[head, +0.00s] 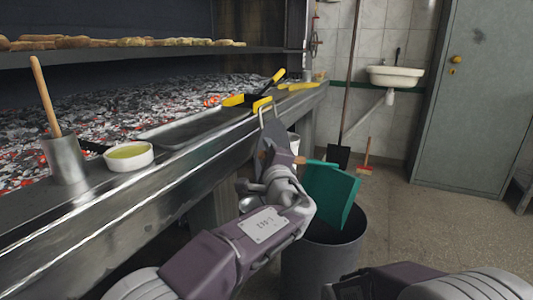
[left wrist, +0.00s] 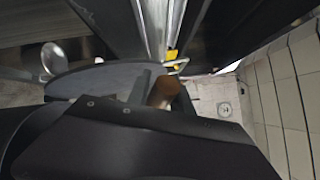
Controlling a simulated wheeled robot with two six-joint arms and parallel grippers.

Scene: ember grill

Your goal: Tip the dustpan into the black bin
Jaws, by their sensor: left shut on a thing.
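The green dustpan (head: 328,190) is steeply tilted over the mouth of the dark bin (head: 322,262), its lower part overlapping the bin's opening. I cannot tell whether it touches the rim, and no debris shows on it. My left gripper (head: 290,160) is shut on the dustpan's wooden handle, above and left of the bin. The round brown handle end (left wrist: 165,91) shows between the fingers in the left wrist view. My right gripper (head: 348,286) is only partly seen at the bottom edge, low beside the bin; its jaws are unclear.
A steel grill counter with glowing coals (head: 100,115) runs along the left, close to my left arm. On it stand a white bowl (head: 128,156), a steel pot (head: 64,158) and yellow-handled tools (head: 245,100). A broom (head: 366,160) stands behind; floor to the right is clear.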

